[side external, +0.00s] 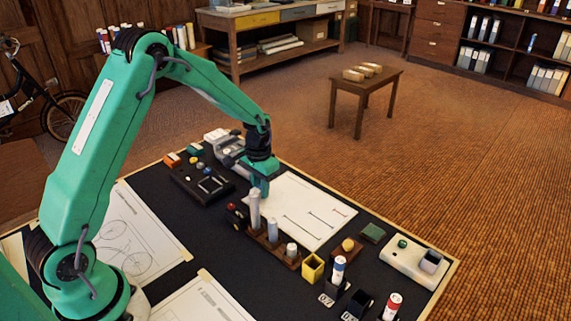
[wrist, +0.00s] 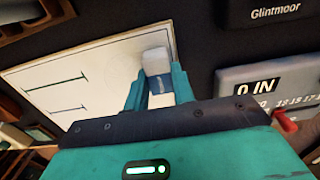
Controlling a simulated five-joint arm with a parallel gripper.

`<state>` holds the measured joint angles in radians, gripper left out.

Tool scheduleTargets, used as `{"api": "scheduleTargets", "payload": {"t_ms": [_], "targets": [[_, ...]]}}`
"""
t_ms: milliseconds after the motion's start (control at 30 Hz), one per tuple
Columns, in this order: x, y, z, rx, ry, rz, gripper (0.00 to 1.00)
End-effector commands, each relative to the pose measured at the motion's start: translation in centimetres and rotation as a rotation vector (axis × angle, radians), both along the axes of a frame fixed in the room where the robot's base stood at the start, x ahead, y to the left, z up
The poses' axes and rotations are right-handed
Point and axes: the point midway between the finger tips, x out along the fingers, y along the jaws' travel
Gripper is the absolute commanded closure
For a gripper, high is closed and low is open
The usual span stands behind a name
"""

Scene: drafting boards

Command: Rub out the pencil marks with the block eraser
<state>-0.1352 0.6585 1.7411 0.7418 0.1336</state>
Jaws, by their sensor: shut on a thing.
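My gripper (side external: 262,190) is low over the left end of a white sheet (side external: 314,201) on the dark board. In the wrist view, my gripper (wrist: 158,84) is shut on a pale block eraser (wrist: 156,60), whose white end sticks out past the fingers. Thin dark marks (side external: 298,223) with short end ticks lie on the sheet, to the right of my gripper. They also show in the wrist view (wrist: 55,83), left of the eraser. The eraser cannot be made out in the side view, and whether it touches the sheet cannot be told.
A dark rack with pale cylinders (side external: 254,210) stands close in front of my gripper. A yellow cup (side external: 313,268) stands by the sheet's near edge. A grey device reading "0 IN" (wrist: 262,80) is beside my gripper in the wrist view. A pale tray (side external: 403,265) is at right.

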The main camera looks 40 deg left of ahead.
Motion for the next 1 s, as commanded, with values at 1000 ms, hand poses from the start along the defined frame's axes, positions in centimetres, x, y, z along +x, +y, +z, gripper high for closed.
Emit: {"api": "scheduleTargets", "payload": {"t_ms": [1000], "targets": [[-0.1, -2.9, -0.1, 0.000, 0.005, -0.003, 0.94]]}}
